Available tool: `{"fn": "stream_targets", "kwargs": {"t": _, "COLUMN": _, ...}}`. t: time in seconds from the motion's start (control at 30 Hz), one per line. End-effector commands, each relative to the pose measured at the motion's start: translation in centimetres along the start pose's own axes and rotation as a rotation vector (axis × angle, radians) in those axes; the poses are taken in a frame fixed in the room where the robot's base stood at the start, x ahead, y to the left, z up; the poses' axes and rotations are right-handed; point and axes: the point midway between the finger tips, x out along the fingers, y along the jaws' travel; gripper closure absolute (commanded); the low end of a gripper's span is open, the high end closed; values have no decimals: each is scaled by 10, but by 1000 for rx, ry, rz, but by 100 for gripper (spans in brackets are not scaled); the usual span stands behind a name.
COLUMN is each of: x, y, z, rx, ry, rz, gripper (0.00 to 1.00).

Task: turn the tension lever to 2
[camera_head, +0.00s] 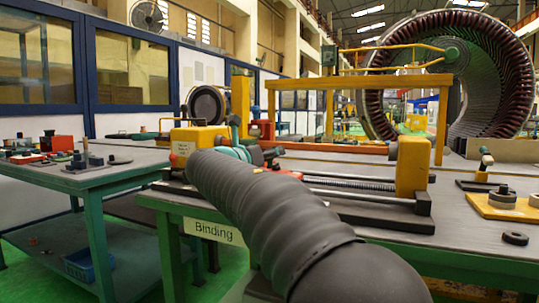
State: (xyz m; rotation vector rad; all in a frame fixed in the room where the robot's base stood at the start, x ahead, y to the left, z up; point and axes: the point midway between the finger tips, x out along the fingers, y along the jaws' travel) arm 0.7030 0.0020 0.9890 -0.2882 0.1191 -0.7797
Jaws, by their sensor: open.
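The winding bench machine has a yellow housing (198,136) with a small label plate at its left end. An upright dark teal handle (234,122) stands at the right side of this housing and looks like the tension lever. Its scale and numbers cannot be read, so its setting cannot be told. My arm in its dark ribbed sleeve crosses the view and hides the foot of the housing. My gripper (272,157) is small and dark beyond the sleeve's end, right of and below the handle. It looks open and apart from the handle; what is between its fingers is unclear.
The green bench carries a "Binding" sign (213,232). A threaded rod runs to a yellow end block (411,166). A yellow plate (502,205) with dark rings lies at right. Another table (105,178) with small parts stands at left. A large stator (448,75) is behind.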

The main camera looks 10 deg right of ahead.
Motion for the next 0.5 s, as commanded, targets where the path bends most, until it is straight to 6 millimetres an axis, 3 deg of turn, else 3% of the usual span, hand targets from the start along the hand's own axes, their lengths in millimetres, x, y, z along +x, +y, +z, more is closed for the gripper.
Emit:
{"fn": "stream_targets", "kwargs": {"t": 0.3, "x": 3, "y": 0, "z": 0, "rx": 0, "ry": 0, "rz": 0, "gripper": 50}}
{"fn": "stream_targets", "kwargs": {"t": 0.37, "x": 3, "y": 0, "z": 0, "rx": 0, "ry": 0, "rz": 0, "gripper": 62}}
{"fn": "stream_targets", "kwargs": {"t": 0.5, "x": 2, "y": 0, "z": 0, "rx": 0, "ry": 0, "rz": 0, "gripper": 98}}
